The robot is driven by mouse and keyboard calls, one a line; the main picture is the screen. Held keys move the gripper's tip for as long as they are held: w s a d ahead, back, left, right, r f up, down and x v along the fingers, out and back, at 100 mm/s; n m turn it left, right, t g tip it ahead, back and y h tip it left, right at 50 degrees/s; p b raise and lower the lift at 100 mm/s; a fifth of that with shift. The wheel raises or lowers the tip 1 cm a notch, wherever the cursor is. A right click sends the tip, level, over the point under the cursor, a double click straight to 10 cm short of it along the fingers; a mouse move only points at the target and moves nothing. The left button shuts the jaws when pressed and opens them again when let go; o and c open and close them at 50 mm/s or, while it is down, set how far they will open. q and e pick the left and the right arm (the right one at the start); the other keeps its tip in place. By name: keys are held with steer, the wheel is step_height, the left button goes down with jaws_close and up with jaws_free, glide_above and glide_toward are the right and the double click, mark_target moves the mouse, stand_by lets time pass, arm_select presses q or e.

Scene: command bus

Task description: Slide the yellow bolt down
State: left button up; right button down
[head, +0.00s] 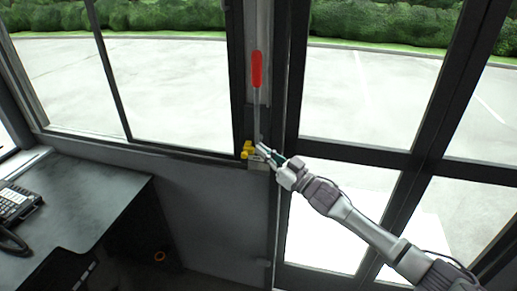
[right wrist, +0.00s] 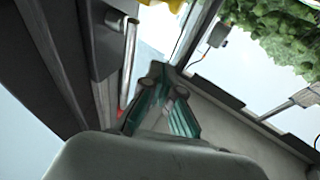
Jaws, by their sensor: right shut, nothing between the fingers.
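The yellow bolt (head: 247,150) sits on the dark post between the side window and the door, at the lower end of the lever. A yellow piece (right wrist: 150,2) also shows at the top edge of the right wrist view, cut off by the frame. My right gripper (head: 262,152) is just right of the bolt, shut and empty. Its green-sided fingers (right wrist: 160,82) show in the right wrist view, apart from the yellow piece there. Whether the fingertips touch the bolt cannot be told from the head view. My left gripper is not in view.
A lever with a red handle (head: 257,70) stands upright directly above the bolt, close to my right gripper. The glazed door (head: 350,95) is on the right. A dark desk (head: 90,215) with a telephone (head: 15,203) is at lower left.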

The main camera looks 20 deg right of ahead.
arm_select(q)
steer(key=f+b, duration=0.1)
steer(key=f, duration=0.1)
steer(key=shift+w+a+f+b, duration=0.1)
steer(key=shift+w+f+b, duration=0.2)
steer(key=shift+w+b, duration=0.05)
arm_select(e)
steer(key=v, duration=0.8)
steer(key=shift+f, duration=0.35)
steer(key=shift+w, duration=0.1)
